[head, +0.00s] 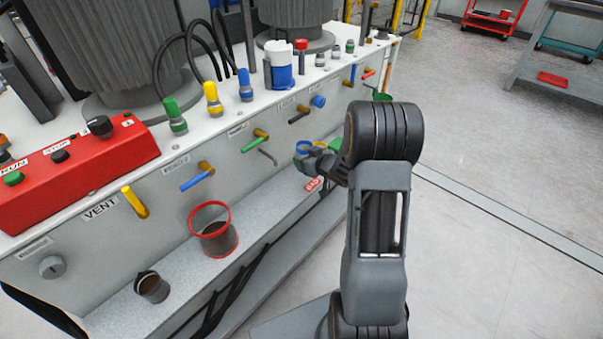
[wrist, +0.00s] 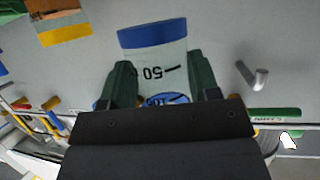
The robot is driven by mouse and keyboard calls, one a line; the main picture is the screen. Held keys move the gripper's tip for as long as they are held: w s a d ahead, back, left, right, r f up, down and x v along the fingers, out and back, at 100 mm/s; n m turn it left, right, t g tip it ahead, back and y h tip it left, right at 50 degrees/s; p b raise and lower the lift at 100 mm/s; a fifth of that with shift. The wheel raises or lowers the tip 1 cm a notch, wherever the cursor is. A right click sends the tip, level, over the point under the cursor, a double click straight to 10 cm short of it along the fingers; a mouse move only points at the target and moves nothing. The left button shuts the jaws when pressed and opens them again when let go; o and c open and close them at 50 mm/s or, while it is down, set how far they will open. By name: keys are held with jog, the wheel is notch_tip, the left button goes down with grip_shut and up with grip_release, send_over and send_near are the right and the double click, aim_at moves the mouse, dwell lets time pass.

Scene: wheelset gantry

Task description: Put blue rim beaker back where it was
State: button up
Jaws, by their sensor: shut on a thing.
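The blue rim beaker (wrist: 152,60) is clear with dark markings, including an upside-down "50", and a wide blue band at the top of the wrist view. My gripper (wrist: 163,82) is shut on it, with one dark green finger on each side. In the head view the blue rim (head: 302,147) shows at the end of my gripper (head: 312,160), in front of the machine's side. The rest of the beaker is mostly hidden there. I cannot tell whether its base touches the shelf.
A grey shelf (head: 185,283) runs along the machine's foot. Coloured levers, such as a blue one (head: 197,180) and a green one (head: 254,143), stick out above. Open floor lies right.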

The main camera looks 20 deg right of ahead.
jog(key=w+f, duration=0.1)
jog(key=f, duration=0.1)
jog(key=w+f+b, duration=0.1)
jog(key=w, duration=0.1)
jog(key=shift+a+f, duration=0.15)
jog(key=shift+f, duration=0.25)
jog(key=shift+w+f+b, duration=0.15)
jog(key=shift+f+b, duration=0.45)
jog(key=shift+f, duration=0.25)
jog(key=shift+w+f+b, duration=0.1)
jog(key=shift+f+b, duration=0.5)
jog(key=shift+f, duration=0.25)
jog(key=shift+f, duration=0.15)
